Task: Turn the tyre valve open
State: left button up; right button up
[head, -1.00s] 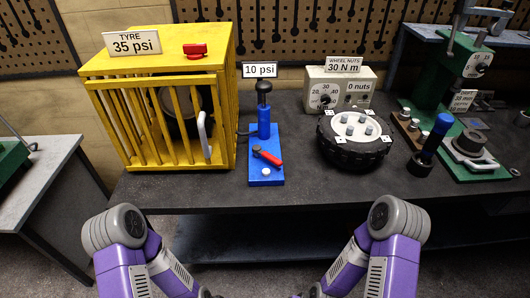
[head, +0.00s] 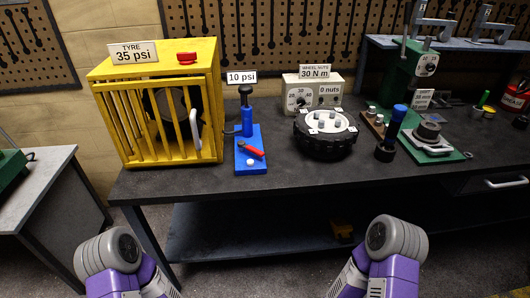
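The yellow cage (head: 214,107) stands at the bench's left end, with a "TYRE 35 psi" sign and a small red handle (head: 187,58) on top. Its barred door (head: 158,123) with a white handle (head: 195,130) looks shut, and a dark tyre (head: 165,104) shows behind the bars. Right of it is a blue pump stand (head: 247,130) signed "10 psi", with a red lever (head: 251,149) lying at a slant across its base. I cannot tell which red part is the tyre valve. My two arms come in at the bottom edge, well short of the bench; both grippers are out of frame.
A dark wheel with nuts (head: 325,144) and a "30 N m" gauge box (head: 312,94) stand mid-bench. A blue-topped tool (head: 391,138) and a green press stand (head: 406,76) are farther right. The bench's front strip (head: 300,174) is bare.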

aim_at(241, 144)
jog(key=z, duration=0.85)
jog(key=i, duration=0.7)
jog(key=u, duration=0.85)
